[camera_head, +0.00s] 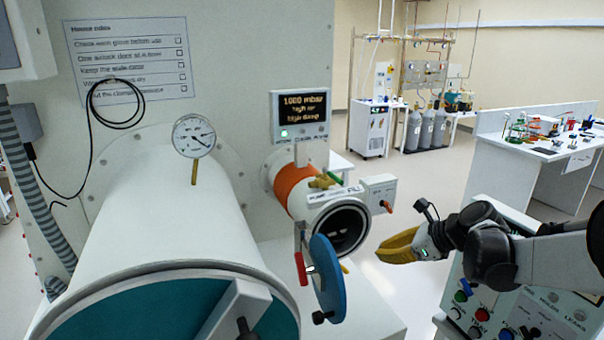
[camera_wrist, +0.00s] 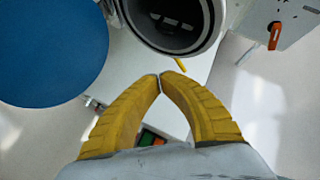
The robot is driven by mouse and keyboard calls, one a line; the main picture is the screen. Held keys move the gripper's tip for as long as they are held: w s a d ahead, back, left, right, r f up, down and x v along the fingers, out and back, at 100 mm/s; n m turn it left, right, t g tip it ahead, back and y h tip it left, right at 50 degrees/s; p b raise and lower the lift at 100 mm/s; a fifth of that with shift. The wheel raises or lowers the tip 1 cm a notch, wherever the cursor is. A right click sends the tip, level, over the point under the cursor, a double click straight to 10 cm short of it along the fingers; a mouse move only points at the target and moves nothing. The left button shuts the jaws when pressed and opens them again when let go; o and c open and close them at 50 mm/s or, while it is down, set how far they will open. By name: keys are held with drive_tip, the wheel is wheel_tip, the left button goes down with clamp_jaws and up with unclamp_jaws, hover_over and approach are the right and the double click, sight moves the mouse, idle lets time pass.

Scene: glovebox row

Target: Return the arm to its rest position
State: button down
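My gripper (camera_head: 384,253) has yellow ribbed fingers and stands in the air just right of the small round port. In the wrist view the fingertips of my gripper (camera_wrist: 160,78) meet, and I see nothing held between them. My arm reaches in from the right edge of the head view, bent at dark joints. The small port (camera_head: 343,228) is open, with a dark inside; its rim also shows at the top of the wrist view (camera_wrist: 210,35). Its blue round door (camera_head: 328,278) hangs swung open to the left, and shows in the wrist view (camera_wrist: 50,50).
A large white cylinder (camera_head: 165,235) with a gauge (camera_head: 194,136) fills the left. A small box with an orange handle (camera_head: 380,193) sits beside the port. A button panel (camera_head: 510,310) lies below my arm. A white bench (camera_head: 545,160) and gas bottles (camera_head: 427,130) stand farther back.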

drive_tip(key=s+a+f+n+h+b, duration=0.2)
drive_tip(key=s+n, duration=0.6)
drive_tip(key=s+a+f+n+h+b, duration=0.2)
drive_tip(key=s+n, duration=0.6)
drive_tip(key=s, duration=0.1)
drive_tip(key=s+a+f+n+h+b, duration=0.2)
drive_tip(key=s+n, duration=0.6)
drive_tip(key=n, duration=0.1)
drive_tip(key=shift+s+a+h, duration=0.3)
drive_tip(key=shift+s+a, duration=0.05)
drive_tip(key=shift+f, duration=0.1)
